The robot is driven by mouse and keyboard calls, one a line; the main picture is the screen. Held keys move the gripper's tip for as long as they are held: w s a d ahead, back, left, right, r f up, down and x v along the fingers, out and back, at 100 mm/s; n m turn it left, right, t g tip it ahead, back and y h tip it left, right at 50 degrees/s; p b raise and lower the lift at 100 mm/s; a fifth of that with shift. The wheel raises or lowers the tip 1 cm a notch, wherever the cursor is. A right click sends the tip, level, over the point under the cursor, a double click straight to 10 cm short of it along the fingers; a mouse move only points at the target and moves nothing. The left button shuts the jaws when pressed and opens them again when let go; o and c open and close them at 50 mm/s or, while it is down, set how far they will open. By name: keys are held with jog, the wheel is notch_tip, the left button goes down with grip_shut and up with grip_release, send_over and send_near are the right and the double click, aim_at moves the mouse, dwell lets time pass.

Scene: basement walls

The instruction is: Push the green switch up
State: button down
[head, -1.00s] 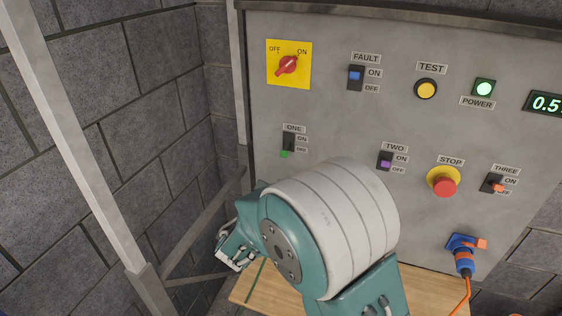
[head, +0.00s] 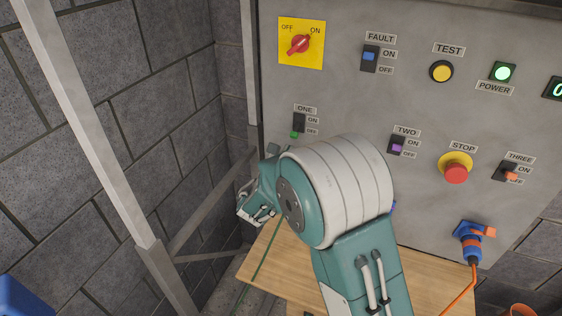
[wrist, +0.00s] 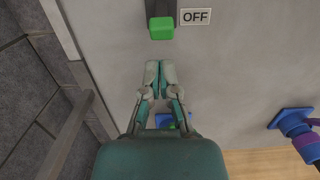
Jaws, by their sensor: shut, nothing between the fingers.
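The green switch is a small green lever (head: 295,134) at the bottom of a black slot under the label ONE, beside OFF, in the head view. In the wrist view its green block (wrist: 161,28) is at the top centre, next to the OFF label. My gripper (wrist: 160,66) is shut and empty, with its fingertips just below the green block in the picture and a visible gap between them. In the head view my arm hides the fingertips.
The grey panel (head: 350,100) also carries a red rotary knob (head: 300,44), a blue FAULT switch (head: 369,56), a purple TWO switch (head: 397,147) and a red STOP button (head: 456,173). A metal post (head: 90,120) stands left. A wooden tabletop (head: 430,280) lies below.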

aim_at(292, 135)
jog(key=shift+x, duration=1.55)
jog(key=shift+s+a+r+g+y, duration=0.1)
jog(key=shift+s+r+g+y, duration=0.2)
jog(key=shift+g, duration=0.35)
jog(key=shift+s+a+r+g+y, duration=0.1)
jog(key=shift+s+r+g+y, duration=0.1)
jog(key=shift+r+g, duration=0.35)
jog(key=shift+s+a+r+g+y, duration=0.1)
jog(key=shift+r+g+y, duration=0.25)
jog(key=shift+g, duration=0.4)
jog(key=shift+s+d+r+g+y, duration=0.1)
jog(key=shift+r+g+y, duration=0.25)
jog(key=shift+g, duration=0.45)
jog(key=shift+s+a+r+g+y, duration=0.1)
jog(key=shift+r+g+y, duration=0.1)
jog(key=shift+r+g, duration=0.4)
jog(key=shift+f, duration=0.1)
jog(key=shift+r, duration=0.8)
